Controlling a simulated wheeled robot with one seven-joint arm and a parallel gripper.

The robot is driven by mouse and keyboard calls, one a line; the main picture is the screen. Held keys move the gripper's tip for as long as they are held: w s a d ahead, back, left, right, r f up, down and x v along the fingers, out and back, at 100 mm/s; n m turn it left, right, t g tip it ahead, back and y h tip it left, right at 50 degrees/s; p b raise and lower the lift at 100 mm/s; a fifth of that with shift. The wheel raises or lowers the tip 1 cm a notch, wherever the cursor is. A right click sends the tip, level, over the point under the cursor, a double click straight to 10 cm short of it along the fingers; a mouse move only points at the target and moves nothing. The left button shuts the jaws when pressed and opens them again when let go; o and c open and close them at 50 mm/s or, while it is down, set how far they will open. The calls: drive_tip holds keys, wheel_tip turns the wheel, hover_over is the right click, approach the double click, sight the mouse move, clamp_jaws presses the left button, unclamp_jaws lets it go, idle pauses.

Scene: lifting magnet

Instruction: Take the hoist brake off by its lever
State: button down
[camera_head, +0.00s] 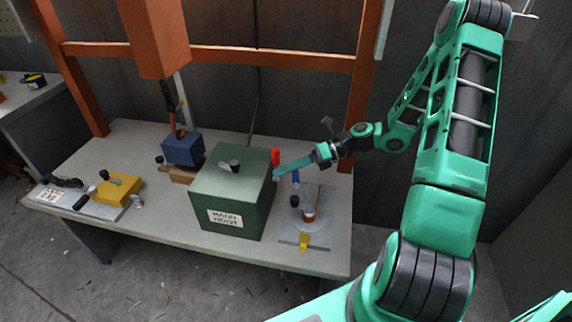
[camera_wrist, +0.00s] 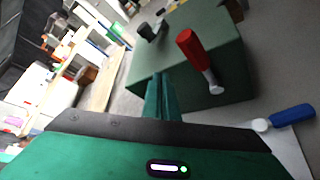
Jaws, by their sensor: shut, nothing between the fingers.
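The green hoist box (camera_head: 231,187) with a "HAND HOIST" label stands mid-bench. A lever with a red grip (camera_head: 275,157) stands upright at its right side. In the wrist view the red lever (camera_wrist: 195,50) has a pale metal stem beside the box wall. My gripper (camera_head: 277,174) is shut and empty, close to the red lever at the box's right side. In the wrist view my gripper's fingers (camera_wrist: 162,98) point towards the box, left of the lever, and look apart from it. Whether they touch the box I cannot tell.
A grey plate (camera_head: 315,236) with a blue-handled lever (camera_head: 295,177), a black knob and a yellow piece lies right of the box. A yellow block (camera_head: 116,188) lies further left. An orange frame (camera_head: 262,58) stands behind.

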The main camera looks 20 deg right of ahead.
drive_tip(key=d, duration=1)
drive_tip(key=s+d+r+n+g+h, duration=0.1)
drive_tip(key=s+r+n+h, duration=0.3)
drive_tip(key=s+n, duration=0.4)
drive_tip(key=s+d+r+n+g+h, duration=0.1)
drive_tip(key=s+r+n+h, duration=0.3)
drive_tip(key=s, duration=0.7)
drive_tip(key=s+d+r+n+g+h, duration=0.1)
drive_tip(key=s+r+n+h, duration=0.4)
drive_tip(key=n, duration=0.7)
drive_tip(key=s+d+r, duration=0.1)
drive_tip(key=s+r, duration=0.1)
drive_tip(key=s, duration=0.2)
drive_tip(key=shift+s+d+r, duration=0.3)
drive_tip(key=shift+s+d, duration=0.1)
drive_tip(key=shift+w+f, duration=0.25)
drive_tip(key=shift+w, duration=0.4)
